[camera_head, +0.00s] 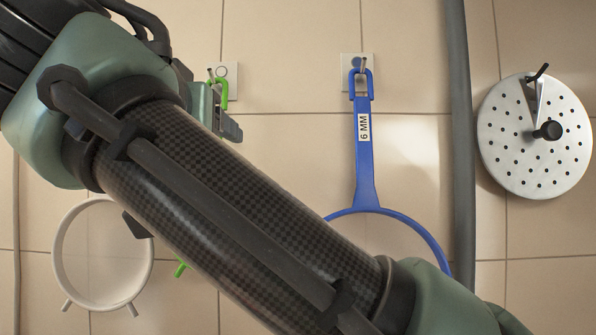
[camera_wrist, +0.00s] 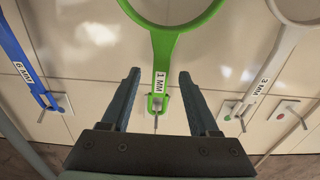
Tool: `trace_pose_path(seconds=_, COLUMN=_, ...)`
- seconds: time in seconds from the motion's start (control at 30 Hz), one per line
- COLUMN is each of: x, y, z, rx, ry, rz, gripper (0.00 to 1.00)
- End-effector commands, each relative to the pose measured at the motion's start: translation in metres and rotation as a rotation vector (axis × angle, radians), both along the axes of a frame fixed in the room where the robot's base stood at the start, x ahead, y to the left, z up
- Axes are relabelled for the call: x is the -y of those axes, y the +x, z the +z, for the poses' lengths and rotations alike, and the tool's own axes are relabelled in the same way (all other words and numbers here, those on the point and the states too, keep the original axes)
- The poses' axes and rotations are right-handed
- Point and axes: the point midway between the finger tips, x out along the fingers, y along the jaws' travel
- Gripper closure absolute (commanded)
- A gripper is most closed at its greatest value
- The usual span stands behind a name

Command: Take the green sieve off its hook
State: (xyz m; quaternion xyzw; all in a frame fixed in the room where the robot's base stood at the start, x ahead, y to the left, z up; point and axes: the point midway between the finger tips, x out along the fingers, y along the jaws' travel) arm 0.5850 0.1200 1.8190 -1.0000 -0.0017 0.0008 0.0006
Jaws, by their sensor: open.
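The green sieve (camera_wrist: 163,50), labelled 1 MM, hangs on its hook (camera_wrist: 155,122) on a small wall plate. Its ring reaches the top edge of the wrist view, and its end loop is around the hook. In the head view only its loop (camera_head: 224,96) and a bit of green lower down show; my arm hides the rest. My gripper (camera_wrist: 158,78) is open, with one finger on each side of the green handle and a visible gap on both sides in the wrist view. Whether the fingers are level with the handle in depth is hard to tell.
A blue sieve (camera_head: 363,185), labelled 6 MM, hangs right of the green one in the head view. A white sieve (camera_head: 58,262) hangs to the left, labelled 3 MM in the wrist view. A grey vertical pipe (camera_head: 460,140) and a perforated metal disc (camera_head: 510,150) are farther right.

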Motion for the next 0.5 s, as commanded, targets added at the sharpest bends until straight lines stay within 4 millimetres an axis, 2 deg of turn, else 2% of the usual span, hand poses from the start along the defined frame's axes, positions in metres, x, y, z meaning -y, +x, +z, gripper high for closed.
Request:
trace_pose_path(seconds=0.1, x=0.0008, y=0.0069, z=0.0004, rx=-0.001, ry=0.000, rz=-0.002, gripper=0.39)
trace_pose_path(seconds=0.33, x=0.0005, y=0.0074, z=-0.0009, rx=0.000, ry=0.000, rz=-0.001, gripper=0.39)
trace_pose_path(seconds=0.5, x=0.0004, y=0.0072, z=-0.0007, rx=0.001, ry=0.000, rz=-0.001, gripper=0.69)
